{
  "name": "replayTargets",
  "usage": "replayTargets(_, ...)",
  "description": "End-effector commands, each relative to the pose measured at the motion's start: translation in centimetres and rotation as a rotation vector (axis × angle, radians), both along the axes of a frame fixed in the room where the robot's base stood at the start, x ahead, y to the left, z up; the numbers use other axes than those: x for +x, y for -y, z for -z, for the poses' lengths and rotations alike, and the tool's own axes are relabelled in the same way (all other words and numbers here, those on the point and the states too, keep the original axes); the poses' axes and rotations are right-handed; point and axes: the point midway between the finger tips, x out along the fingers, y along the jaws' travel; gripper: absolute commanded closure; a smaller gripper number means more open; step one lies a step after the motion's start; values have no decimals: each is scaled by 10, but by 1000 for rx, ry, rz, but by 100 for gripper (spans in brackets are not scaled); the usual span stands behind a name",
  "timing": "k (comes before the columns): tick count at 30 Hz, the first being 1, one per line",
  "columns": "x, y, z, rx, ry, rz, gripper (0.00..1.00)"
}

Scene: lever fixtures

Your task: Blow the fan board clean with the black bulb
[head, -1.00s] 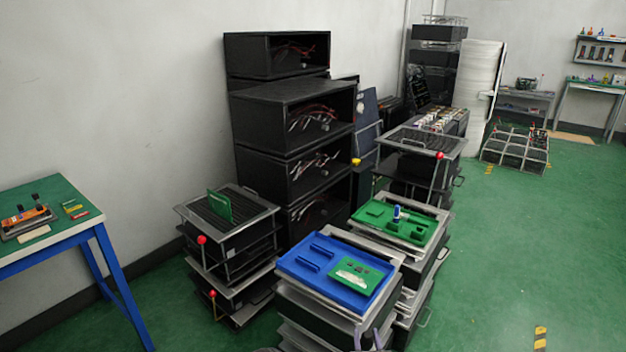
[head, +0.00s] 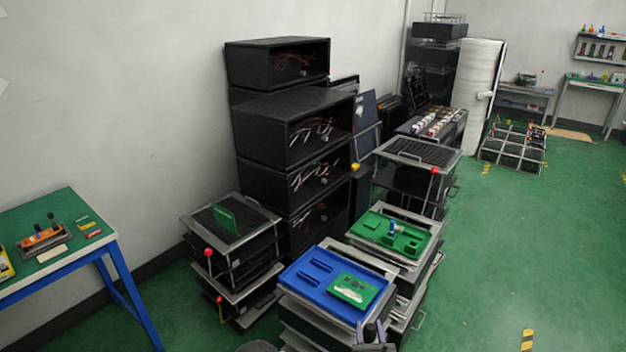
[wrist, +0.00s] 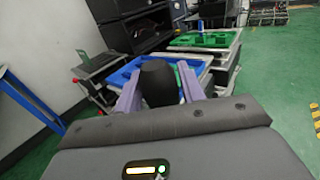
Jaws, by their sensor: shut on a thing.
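My gripper (wrist: 157,92) is shut on the black bulb (wrist: 157,82), its rounded dark end showing between the two purple-grey fingers in the wrist view. In the head view my gripper (head: 371,333) shows at the bottom edge, in front of the blue tray (head: 306,291); the bulb is not clear there. A green board (head: 354,289) with small dark parts lies on the right part of the blue tray. It looks like the fan board, but its label and any dust are too small to tell. In the wrist view the bulb hides part of the blue tray (wrist: 118,79).
A green tray (head: 375,235) with a blue-and-white bottle (head: 392,229) stands behind the blue tray. A rack (head: 205,225) with an upright green board (head: 224,218) is left of it. Black cabinets (head: 290,125) rise behind.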

Motion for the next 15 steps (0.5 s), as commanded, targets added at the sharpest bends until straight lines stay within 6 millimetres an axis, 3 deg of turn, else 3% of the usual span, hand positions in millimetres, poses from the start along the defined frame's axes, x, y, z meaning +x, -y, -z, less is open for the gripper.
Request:
replayTargets(1,-2,0,-12,-2,-1,0,82)
replayTargets(3,-3,0,-15,-1,0,-1,82)
replayTargets(15,-5,0,-12,-1,0,-1,82)
